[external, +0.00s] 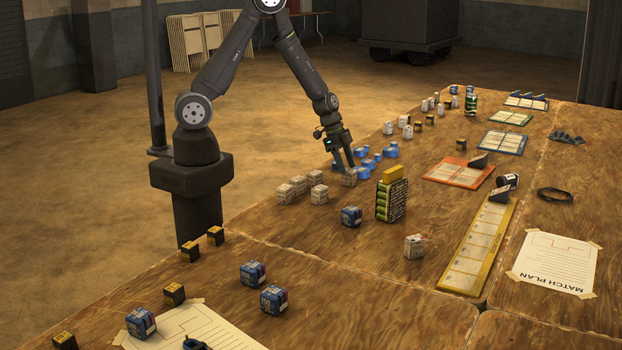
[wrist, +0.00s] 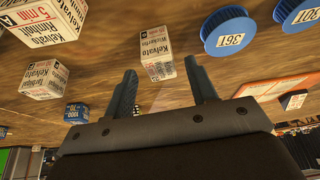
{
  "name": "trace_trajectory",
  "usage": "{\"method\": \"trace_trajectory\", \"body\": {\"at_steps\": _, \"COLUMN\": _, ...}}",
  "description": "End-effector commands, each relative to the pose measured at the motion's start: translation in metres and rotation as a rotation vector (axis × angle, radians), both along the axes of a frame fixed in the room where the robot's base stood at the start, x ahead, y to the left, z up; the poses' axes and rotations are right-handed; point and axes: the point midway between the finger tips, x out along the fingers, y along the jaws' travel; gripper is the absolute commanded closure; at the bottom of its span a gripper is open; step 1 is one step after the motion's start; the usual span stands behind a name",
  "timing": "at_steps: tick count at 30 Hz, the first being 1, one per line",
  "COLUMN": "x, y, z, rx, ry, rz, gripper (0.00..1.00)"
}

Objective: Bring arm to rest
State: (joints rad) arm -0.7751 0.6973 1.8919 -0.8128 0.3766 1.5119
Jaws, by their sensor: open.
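My gripper (external: 346,164) hangs from my arm near the left edge of the wooden table, pointing down. In the wrist view its two blue-grey fingers (wrist: 162,67) are spread apart. A small white labelled box (wrist: 158,67) shows between and beyond the fingertips; the external view shows it (external: 349,180) right at the fingertips. Whether the fingers touch the box I cannot tell. The gripper is open and holds nothing that I can see.
Several white boxes (external: 317,195) stand left of my gripper, and blue spools (wrist: 229,33) lie just right of it. A rack of green cells (external: 390,202) with a yellow top and a blue box (external: 351,215) stand nearby. The space above the table is open.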

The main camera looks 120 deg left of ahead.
Motion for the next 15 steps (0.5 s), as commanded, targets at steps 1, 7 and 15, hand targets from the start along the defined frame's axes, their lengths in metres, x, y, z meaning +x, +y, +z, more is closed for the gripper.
{"method": "trace_trajectory", "body": {"at_steps": 1, "x": 0.003, "y": 0.0, "z": -0.007, "rx": -0.001, "ry": 0.002, "rz": 0.001, "gripper": 0.48}}
{"method": "trace_trajectory", "body": {"at_steps": 7, "x": 0.011, "y": 0.0, "z": -0.027, "rx": -0.001, "ry": 0.001, "rz": 0.0, "gripper": 0.48}}
{"method": "trace_trajectory", "body": {"at_steps": 15, "x": 0.014, "y": 0.0, "z": -0.033, "rx": 0.001, "ry": 0.0, "rz": -0.001, "gripper": 0.48}}
